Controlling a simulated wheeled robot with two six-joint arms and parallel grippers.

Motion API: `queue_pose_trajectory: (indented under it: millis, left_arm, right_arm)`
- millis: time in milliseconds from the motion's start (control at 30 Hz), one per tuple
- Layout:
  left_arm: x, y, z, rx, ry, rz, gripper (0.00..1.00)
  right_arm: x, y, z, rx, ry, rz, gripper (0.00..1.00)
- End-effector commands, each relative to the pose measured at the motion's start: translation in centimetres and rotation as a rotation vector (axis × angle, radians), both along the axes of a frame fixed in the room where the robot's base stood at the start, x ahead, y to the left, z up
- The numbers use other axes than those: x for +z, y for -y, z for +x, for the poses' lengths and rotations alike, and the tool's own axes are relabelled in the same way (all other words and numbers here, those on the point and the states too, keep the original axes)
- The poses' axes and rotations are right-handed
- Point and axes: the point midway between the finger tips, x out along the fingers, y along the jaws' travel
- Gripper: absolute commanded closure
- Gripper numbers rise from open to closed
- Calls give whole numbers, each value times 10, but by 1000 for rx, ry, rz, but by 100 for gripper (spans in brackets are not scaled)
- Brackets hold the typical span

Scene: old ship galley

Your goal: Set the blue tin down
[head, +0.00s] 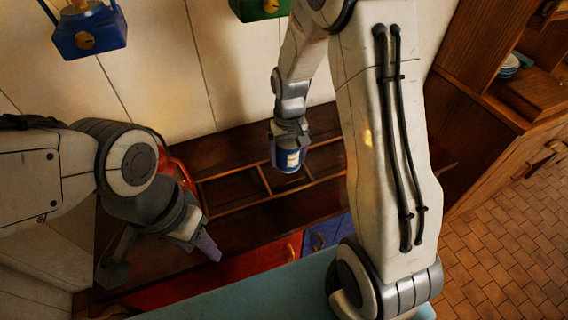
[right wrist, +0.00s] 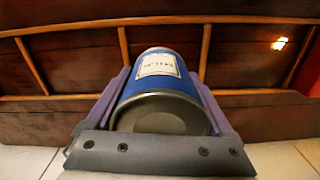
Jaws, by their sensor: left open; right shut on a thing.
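The blue tin (head: 289,159) has a pale label and is held in my right gripper (head: 288,146), which reaches down over the wooden counter. In the right wrist view the tin (right wrist: 159,68) sits between the two purple fingers, its dark round end towards the camera. Wooden dividers (head: 265,180) split the counter top into compartments around and below the tin. I cannot tell whether the tin touches the counter. My left gripper (head: 160,262) is open and empty at the lower left, its fingers wide apart.
A red object (head: 173,166) is partly hidden behind my left arm. A blue lantern (head: 88,32) and a green one (head: 262,8) hang above. Red (head: 262,262) and blue (head: 328,232) fronts lie under the counter. A wooden cabinet (head: 480,130) stands at right.

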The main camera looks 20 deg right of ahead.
Motion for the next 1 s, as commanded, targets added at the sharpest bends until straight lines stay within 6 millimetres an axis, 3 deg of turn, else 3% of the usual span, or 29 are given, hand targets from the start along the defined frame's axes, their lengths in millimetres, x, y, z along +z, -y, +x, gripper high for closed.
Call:
queue_pose_trajectory:
  millis: [167,433,867,900,1000]
  left_arm:
    - [2,0,0,0,0,0,50]
    - [5,0,0,0,0,0,50]
    - [2,0,0,0,0,0,50]
    - [3,0,0,0,0,0,50]
    - [3,0,0,0,0,0,50]
  right_arm:
    - [-8,-10,6,0,1,0,100]
    - [-43,-9,5,-1,-1,0,100]
    - [-51,-9,6,0,2,0,100]
    - [-50,-9,5,0,1,0,2]
    - [-50,-9,5,0,1,0,0]
